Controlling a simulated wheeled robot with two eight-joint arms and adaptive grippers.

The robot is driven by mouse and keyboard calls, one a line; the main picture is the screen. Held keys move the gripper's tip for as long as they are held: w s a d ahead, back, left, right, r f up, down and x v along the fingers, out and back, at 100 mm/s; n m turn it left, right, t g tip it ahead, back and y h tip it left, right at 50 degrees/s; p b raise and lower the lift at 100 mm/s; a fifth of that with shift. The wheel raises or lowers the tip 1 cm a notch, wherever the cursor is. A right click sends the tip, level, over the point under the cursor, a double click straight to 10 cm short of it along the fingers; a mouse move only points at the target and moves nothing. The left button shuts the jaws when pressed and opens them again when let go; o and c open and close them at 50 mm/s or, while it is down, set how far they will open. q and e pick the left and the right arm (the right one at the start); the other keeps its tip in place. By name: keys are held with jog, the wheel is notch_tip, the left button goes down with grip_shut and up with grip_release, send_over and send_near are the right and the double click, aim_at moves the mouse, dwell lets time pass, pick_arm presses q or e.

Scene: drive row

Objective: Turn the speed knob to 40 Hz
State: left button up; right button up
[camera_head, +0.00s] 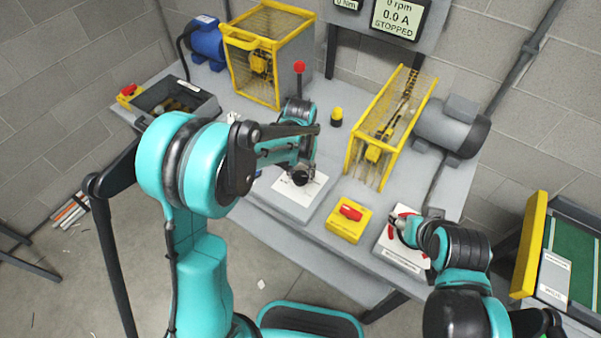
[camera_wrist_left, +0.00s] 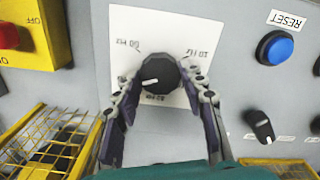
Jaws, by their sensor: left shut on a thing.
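The black speed knob (camera_wrist_left: 158,76) sits on a white dial card (camera_wrist_left: 120,75) in the left wrist view. Its white pointer mark points left and slightly down in that view. Upside-down labels reading 60 Hz and 10 Hz stand at the card's upper left and upper right; another label below the knob is partly hidden. My left gripper (camera_wrist_left: 160,82) has its two fingers shut on the knob, one on each side. In the head view my left gripper (camera_head: 300,176) is over the knob's panel (camera_head: 284,207). My right gripper (camera_head: 399,229) is at the white-topped box on the right; its fingers are unclear.
A yellow box with a red switch (camera_head: 350,212) stands right of the knob panel. A blue RESET button (camera_wrist_left: 275,47) and another black knob (camera_wrist_left: 260,126) are near. Yellow cages (camera_head: 268,50) stand behind. The display (camera_head: 398,15) reads 0 rpm, 0.0 A, STOPPED.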

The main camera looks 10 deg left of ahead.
aim_at(300, 176)
pick_arm(q)
jog(key=shift+n, duration=0.7)
jog(key=o, duration=1.2)
jog(key=shift+c, duration=0.2)
notch_tip(300, 176, up, 12)
